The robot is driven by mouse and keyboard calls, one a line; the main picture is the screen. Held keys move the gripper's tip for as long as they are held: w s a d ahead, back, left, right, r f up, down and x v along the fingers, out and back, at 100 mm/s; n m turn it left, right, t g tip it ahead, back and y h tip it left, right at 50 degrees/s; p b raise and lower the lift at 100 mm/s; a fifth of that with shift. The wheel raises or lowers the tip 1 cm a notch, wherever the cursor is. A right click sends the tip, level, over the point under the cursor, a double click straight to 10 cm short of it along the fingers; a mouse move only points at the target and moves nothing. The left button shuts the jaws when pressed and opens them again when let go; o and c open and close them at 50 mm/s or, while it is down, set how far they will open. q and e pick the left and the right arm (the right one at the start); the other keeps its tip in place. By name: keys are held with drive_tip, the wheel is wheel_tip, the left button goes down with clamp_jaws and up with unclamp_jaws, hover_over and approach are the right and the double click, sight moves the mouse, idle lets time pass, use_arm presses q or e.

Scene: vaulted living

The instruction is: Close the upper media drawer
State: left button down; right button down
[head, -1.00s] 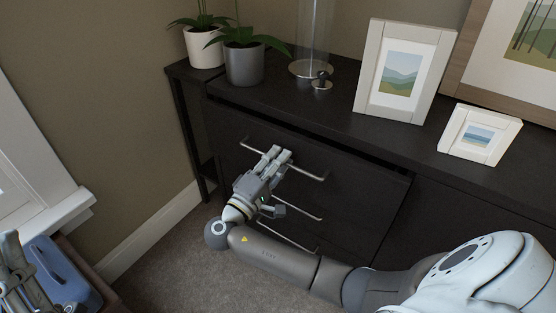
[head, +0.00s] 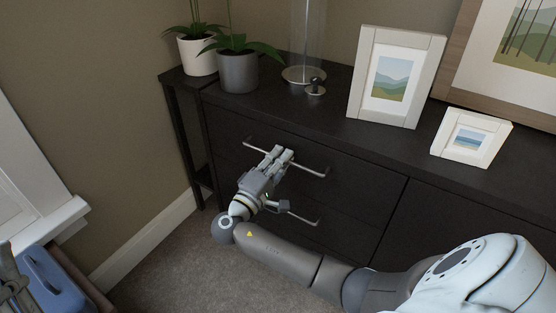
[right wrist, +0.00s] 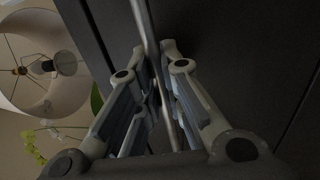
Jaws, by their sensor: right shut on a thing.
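The upper media drawer (head: 360,187) is the top dark front of the black cabinet. Its front looks flush with the cabinet, with no clear gap under the top. My right gripper (head: 282,156) is shut on the upper drawer's metal bar handle (head: 311,169), near its middle. In the right wrist view the handle bar (right wrist: 148,28) runs between the fingers of my right gripper (right wrist: 158,75). My left gripper (head: 12,283) is only partly in view at the lower left edge, and its fingers cannot be made out clearly.
A second drawer handle (head: 309,220) lies below. A blue case (head: 58,282) sits at lower left. Carpet (head: 200,270) is clear before the cabinet.

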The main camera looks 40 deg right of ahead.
drive_tip(key=c, duration=1.5)
unclamp_jaws()
drive_tip(key=shift+d, duration=0.2)
drive_tip(key=shift+c, duration=0.2)
drive_tip(key=v, duration=1.2)
